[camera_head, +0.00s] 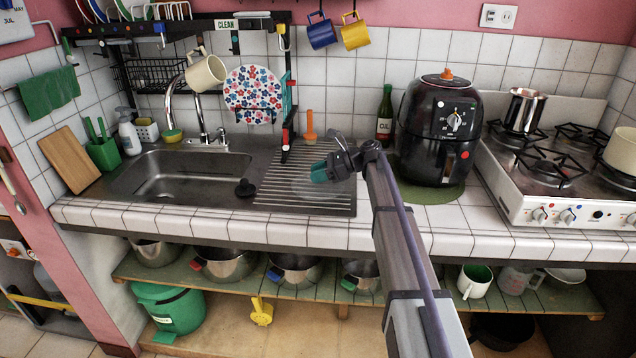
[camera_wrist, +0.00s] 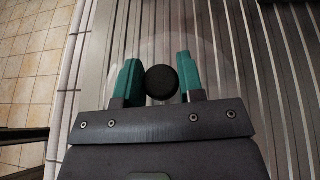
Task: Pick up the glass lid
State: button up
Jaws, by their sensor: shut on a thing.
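The glass lid (camera_head: 316,189) shows as a faint, clear disc over the ribbed steel drainboard beside the sink. In the wrist view its round black knob (camera_wrist: 161,82) sits between my teal fingers, with the faint glass (camera_wrist: 160,42) spreading around it. My gripper (camera_head: 319,173) is shut on the knob; it also shows in the wrist view (camera_wrist: 160,80). The knob is hidden by my fingers in the head view. I cannot tell whether the lid touches the drainboard or hangs just above it.
The steel drainboard (camera_head: 285,200) lies right of the sink (camera_head: 180,172). A black stopper (camera_head: 245,188) is at the sink's right edge. A dish rack post (camera_head: 287,110) stands behind. A black air fryer (camera_head: 437,130) and an oil bottle (camera_head: 385,115) stand to the right.

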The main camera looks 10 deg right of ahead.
jog(key=shift+r, duration=0.1)
notch_tip(320, 180, up, 10)
jog(key=p, duration=1)
